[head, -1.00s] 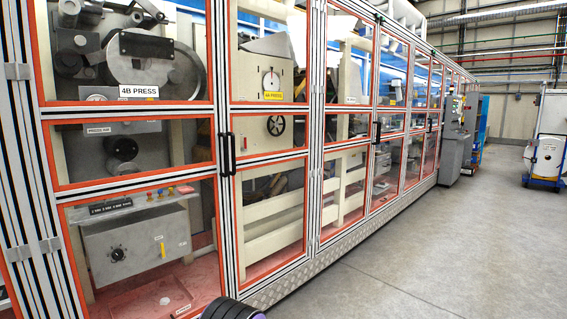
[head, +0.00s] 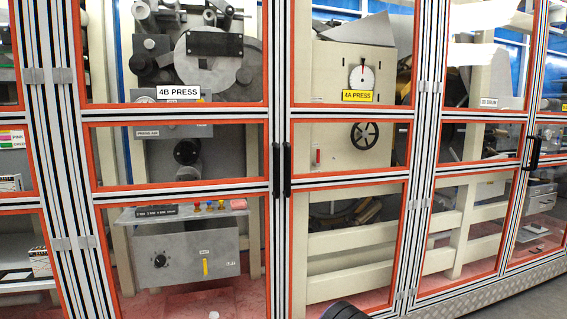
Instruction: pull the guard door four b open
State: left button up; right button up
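The guard door 4B (head: 182,112) is an orange-edged, clear-panelled aluminium frame left of centre in the head view, seen nearly face-on. A "4B PRESS" label (head: 178,92) shows in its upper pane. Its black vertical handle (head: 276,169) is on its right edge, and grey hinges (head: 75,243) are on its left. The door looks shut, flush with the door to its right. Neither of my grippers is in view.
The neighbouring 4A door (head: 349,111) has its own black handle (head: 288,169) close beside the 4B handle. More guard doors continue right, one with a black handle (head: 534,153). Grey floor (head: 520,300) shows at lower right. A dark rounded part cuts the bottom edge.

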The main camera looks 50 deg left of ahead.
aim_at(83, 116)
jog(key=u, duration=0.5)
jog(key=i, duration=1.1)
jog(key=u, duration=0.7)
